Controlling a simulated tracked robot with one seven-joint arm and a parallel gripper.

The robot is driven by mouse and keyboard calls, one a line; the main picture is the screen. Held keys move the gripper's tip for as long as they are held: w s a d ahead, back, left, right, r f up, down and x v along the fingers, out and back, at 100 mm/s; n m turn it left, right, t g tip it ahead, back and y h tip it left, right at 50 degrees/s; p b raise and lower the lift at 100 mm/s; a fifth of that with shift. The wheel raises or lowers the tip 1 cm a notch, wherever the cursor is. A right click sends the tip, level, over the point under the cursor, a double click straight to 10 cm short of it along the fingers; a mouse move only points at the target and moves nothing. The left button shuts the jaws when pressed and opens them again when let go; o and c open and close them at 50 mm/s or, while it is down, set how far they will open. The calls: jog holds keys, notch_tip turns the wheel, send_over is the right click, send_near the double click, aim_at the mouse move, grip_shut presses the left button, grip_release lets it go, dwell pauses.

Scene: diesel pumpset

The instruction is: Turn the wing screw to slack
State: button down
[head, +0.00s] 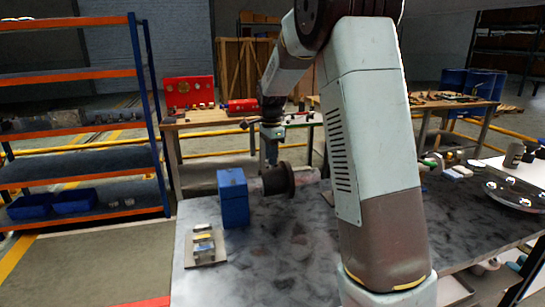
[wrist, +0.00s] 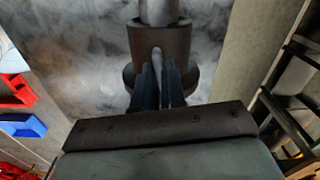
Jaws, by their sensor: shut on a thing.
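The wing screw (wrist: 156,54) shows in the wrist view as a small grey piece on top of a dark brown cylindrical fitting (wrist: 176,40). My gripper (wrist: 158,70) has its two blue-grey fingers close together, shut on the wing screw, with its upper end showing between the tips. In the head view my gripper (head: 271,155) points down over the dark flanged fitting (head: 278,180). There the wing screw is too small or hidden to make out. A grey pipe (wrist: 157,10) runs out of the fitting.
A blue block (head: 233,200) stands on the grey worktop (head: 270,260) beside the fitting. A small tray (head: 208,262) with parts lies in front of it. My arm hides part of the worktop. A round plate with several knobs (head: 515,195) is at the right.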

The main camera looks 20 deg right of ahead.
jog(key=n, duration=1.2)
jog(key=shift+r, duration=0.1)
jog(key=n, duration=0.4)
jog(key=shift+w, duration=0.1)
jog(key=n, duration=1.4)
dwell(0.4)
jog(key=c, duration=1.2)
grip_release()
